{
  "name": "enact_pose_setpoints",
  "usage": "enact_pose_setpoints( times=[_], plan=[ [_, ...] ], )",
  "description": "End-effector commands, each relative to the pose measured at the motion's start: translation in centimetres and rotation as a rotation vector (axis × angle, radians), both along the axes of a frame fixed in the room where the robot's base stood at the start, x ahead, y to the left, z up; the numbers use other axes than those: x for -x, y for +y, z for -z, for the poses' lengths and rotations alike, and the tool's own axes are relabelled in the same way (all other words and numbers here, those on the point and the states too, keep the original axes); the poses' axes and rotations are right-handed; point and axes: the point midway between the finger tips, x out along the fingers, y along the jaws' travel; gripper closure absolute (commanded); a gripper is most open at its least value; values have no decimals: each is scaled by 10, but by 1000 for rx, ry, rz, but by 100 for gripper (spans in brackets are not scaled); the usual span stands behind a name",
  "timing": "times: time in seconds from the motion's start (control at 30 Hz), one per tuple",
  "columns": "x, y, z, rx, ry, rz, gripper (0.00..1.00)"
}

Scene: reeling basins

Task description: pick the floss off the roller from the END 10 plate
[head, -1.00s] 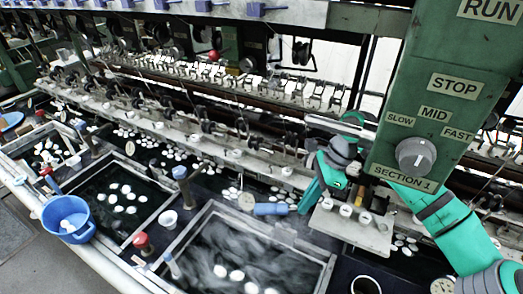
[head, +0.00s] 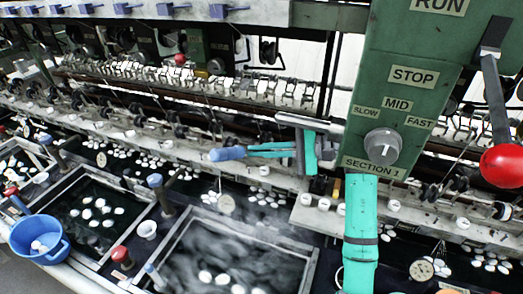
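My teal arm rises in front of the control panel. Its end reaches left, with narrow teal prongs running to a blue cylindrical tip at my gripper (head: 240,153). I cannot tell if the blue piece is part of the gripper or held by it, nor whether the fingers are open. It hangs over the front ledge of the reeling machine. A round pale plate (head: 226,204) hangs below it, and another plate (head: 421,270) is at lower right. Their numbers are too small to read, so I cannot pick out END 10. No floss on a roller can be made out.
Dark water basins (head: 215,240) with white cocoons and steam lie below. A green control panel (head: 395,110) and a red-ball lever (head: 501,165) stand at right. Blue (head: 155,181) and red (head: 121,254) knobs stick up. A blue bucket (head: 38,240) is at lower left.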

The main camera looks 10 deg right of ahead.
Motion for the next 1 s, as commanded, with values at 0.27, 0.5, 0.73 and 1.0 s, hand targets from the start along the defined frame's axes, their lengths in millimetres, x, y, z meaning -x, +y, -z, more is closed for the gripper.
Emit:
enact_pose_setpoints(
  times=[0.27, 0.5, 0.73, 1.0],
  plan=[
    [-6, -12, 9, -16, -16, 9, 100],
    [-18, -29, 27, -15, -14, 8, 100],
    [-29, -44, 44, -14, -14, 7, 100],
    [-36, -53, 55, -15, -14, 7, 100]
  ],
)
